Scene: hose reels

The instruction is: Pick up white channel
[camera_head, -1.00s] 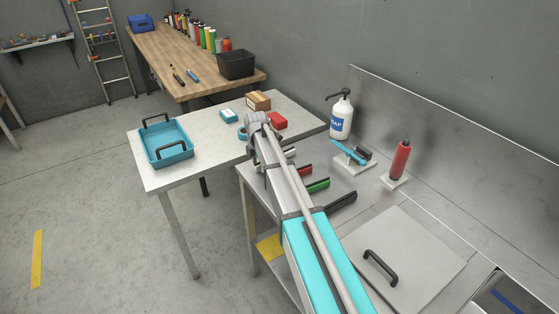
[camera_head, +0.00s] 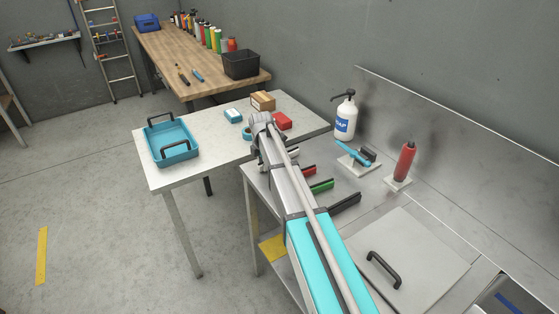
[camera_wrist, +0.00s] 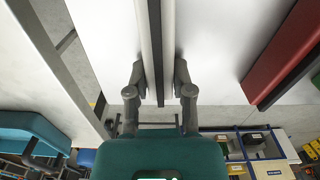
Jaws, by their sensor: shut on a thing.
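The white channel (camera_wrist: 143,28) runs down the top middle of the wrist view, pale on its sides with a dark strip along its middle. My gripper (camera_wrist: 158,78) is shut on it, with a finger against each side. In the head view only a short end of the white channel (camera_head: 293,152) shows beside my arm, at the steel bench's left edge. My arm hides the rest of it and the gripper there. I cannot tell whether the channel still touches the bench.
A red channel (camera_head: 309,170), a green channel (camera_head: 322,186) and a black channel (camera_head: 345,203) lie in a row beside the white one. A soap bottle (camera_head: 345,118) and a red bottle (camera_head: 405,162) stand further right. A teal tray (camera_head: 178,153) sits on the white table.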

